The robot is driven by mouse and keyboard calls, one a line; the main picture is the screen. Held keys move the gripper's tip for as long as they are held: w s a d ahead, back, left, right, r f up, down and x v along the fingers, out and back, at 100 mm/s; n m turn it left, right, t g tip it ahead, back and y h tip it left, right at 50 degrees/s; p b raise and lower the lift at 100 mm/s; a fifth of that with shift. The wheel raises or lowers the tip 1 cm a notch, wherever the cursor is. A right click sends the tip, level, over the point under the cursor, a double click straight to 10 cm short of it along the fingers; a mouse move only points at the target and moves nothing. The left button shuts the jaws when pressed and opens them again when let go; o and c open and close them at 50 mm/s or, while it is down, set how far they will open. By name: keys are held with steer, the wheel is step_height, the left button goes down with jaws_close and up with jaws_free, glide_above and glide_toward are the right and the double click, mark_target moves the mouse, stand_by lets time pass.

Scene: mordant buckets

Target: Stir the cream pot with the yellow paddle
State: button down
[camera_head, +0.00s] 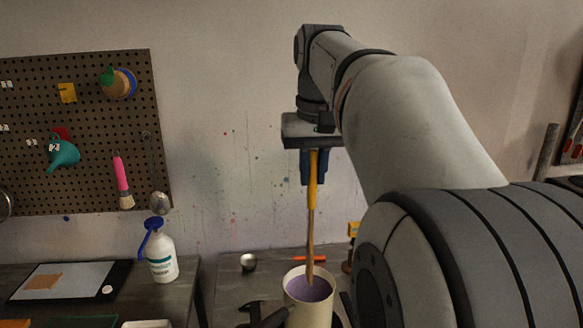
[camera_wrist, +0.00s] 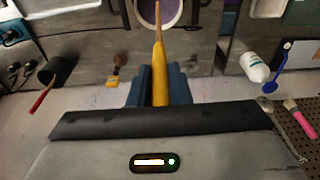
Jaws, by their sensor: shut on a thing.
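My gripper (camera_head: 313,167) is shut on the yellow paddle (camera_head: 312,185) and holds it upright, handle at the top. The blue fingers of my gripper (camera_wrist: 160,88) also show around the yellow handle in the wrist view. The paddle's wooden lower part reaches down to the cream pot (camera_head: 308,312), and its lower end is inside the pot's mouth. The pot holds purple liquid (camera_head: 311,289). Whether the paddle's tip is under the liquid is hard to tell. The pot's purple content (camera_wrist: 170,12) shows at the top of the wrist view.
A white bottle with a blue handle (camera_head: 161,258) stands left of the pot. A small metal cup (camera_head: 249,262) and an orange stick (camera_head: 309,258) lie behind the pot. A pegboard (camera_head: 90,100) with hanging tools is on the wall. Dark objects lie close to the pot's left.

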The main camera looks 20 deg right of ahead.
mark_target(312, 206)
steer(key=shift+f+b, duration=2.35)
steer(key=shift+f, duration=1.25)
